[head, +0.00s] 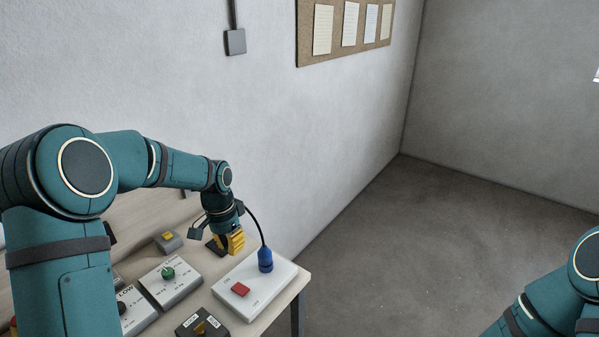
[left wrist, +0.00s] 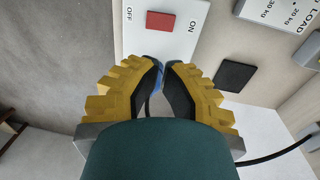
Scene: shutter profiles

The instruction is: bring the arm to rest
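My left gripper (head: 235,243) hangs over the table, fingers down, beside and apart from the blue plug in the head view. In the left wrist view the yellow fingertips (left wrist: 163,66) come together with nothing visibly held. The blue plug (head: 265,261) stands upright on the white panel (head: 268,299), with a black cable rising from its top. In the left wrist view a little of its blue shows behind the fingertips. My right gripper is out of view; only part of my right arm shows at the lower right.
The white panel carries a red switch (head: 241,289) marked OFF and ON. A panel with a green knob (head: 168,273), a small box with a yellow button (head: 168,241) and a dark box (head: 203,325) stand nearby. The wall (head: 330,130) rises behind the table; floor lies open rightward.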

